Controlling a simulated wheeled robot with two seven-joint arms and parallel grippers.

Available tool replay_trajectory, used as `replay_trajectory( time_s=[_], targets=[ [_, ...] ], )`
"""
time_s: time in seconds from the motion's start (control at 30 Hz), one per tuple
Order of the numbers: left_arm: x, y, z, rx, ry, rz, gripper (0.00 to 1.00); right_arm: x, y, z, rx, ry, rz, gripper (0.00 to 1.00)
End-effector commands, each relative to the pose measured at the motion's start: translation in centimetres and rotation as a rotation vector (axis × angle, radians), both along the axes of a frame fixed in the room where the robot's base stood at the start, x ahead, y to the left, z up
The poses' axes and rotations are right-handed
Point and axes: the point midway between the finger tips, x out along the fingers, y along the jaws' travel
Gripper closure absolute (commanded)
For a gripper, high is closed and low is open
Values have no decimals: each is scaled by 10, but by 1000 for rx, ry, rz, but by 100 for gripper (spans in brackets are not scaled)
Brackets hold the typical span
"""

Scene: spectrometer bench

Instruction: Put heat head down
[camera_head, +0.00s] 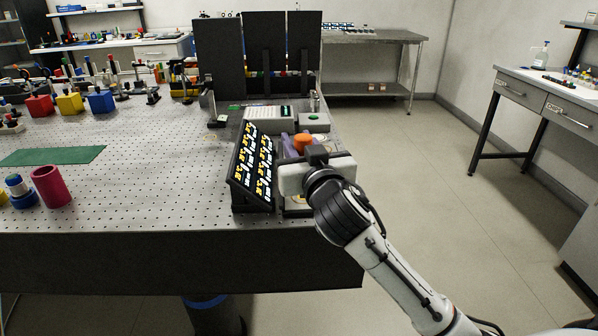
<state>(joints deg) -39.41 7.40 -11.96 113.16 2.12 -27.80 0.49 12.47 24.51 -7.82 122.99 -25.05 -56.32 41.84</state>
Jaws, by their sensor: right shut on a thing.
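My right gripper (297,150) reaches in from the lower right over the right end of the perforated bench. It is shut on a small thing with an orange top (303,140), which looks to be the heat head. The gripper body hides most of that thing, so I cannot tell whether its underside touches anything. Purple parts show beside the orange top. My left gripper is not in view.
A black panel with lit yellow and white displays (254,168) stands just left of my right gripper. Behind are a keypad device (268,114), a grey-green box (314,122) and tall black screens (264,50). The bench's middle (150,170) is largely clear.

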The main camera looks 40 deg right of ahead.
Motion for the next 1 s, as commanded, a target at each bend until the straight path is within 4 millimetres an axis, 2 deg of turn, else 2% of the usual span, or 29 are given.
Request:
replay_trajectory(
  time_s=[0.33, 0.77, 0.8, 0.87, 1.0],
  targets=[
    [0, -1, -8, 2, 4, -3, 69, 0, 0, -42, -4, -1, 0, 100],
    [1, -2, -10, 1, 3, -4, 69, 0, 1, -49, 0, -4, 1, 100],
    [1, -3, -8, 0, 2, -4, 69, 0, 0, -48, -1, -2, 1, 67],
    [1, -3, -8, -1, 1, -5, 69, 0, 0, -48, -2, -2, 1, 57],
    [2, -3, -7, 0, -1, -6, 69, 0, 0, -48, -2, -2, 1, 55]
  ],
)
